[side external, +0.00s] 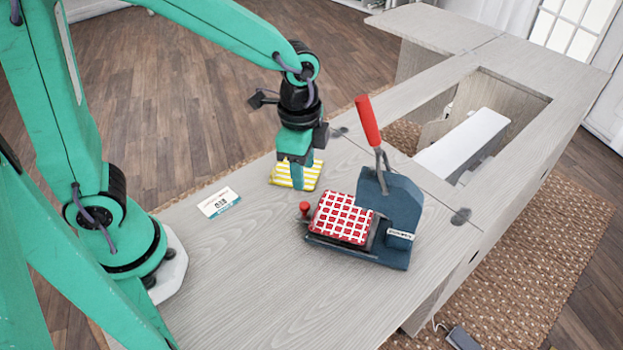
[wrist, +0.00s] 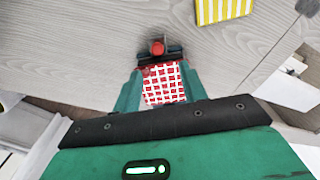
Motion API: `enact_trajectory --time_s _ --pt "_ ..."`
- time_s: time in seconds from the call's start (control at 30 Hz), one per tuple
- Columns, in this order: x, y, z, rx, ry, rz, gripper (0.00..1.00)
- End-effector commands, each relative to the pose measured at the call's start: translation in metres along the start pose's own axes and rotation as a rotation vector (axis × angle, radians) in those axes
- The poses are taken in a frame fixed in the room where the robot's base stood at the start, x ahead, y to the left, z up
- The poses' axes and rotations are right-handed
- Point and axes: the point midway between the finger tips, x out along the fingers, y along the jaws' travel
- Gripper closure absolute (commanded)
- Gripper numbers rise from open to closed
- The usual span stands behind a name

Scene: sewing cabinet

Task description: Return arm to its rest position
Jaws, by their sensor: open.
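My gripper (side external: 299,180) hangs with its green fingers pointing down and apart. In the side view it overlaps a yellow-and-white striped fabric piece (side external: 281,175) on the cabinet top; the height between them is hard to tell. That piece lies at the upper right of the wrist view (wrist: 222,10), away from the fingers. A red-and-white checked fabric piece (side external: 342,218) sits on the dark blue press (side external: 405,200). In the wrist view this checked piece (wrist: 163,84) shows between the fingers (wrist: 160,92), with no grip on it visible.
The press has a raised lever with a red handle (side external: 367,120) and a small red knob (side external: 304,208). A white card (side external: 218,203) lies to the left on the grey cabinet top (side external: 290,290). An opening with a white machine (side external: 462,145) is at the right.

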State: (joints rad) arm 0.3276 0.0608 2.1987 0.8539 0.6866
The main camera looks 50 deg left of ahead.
Motion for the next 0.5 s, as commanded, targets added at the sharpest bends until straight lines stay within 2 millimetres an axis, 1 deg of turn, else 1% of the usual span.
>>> enact_trajectory --time_s 0.17,0.5 --pt "-0.023 -0.004 0.016 -0.120 0.046 -0.037 0.58" --pt "-0.071 -0.004 0.062 -0.439 0.169 -0.123 0.58"
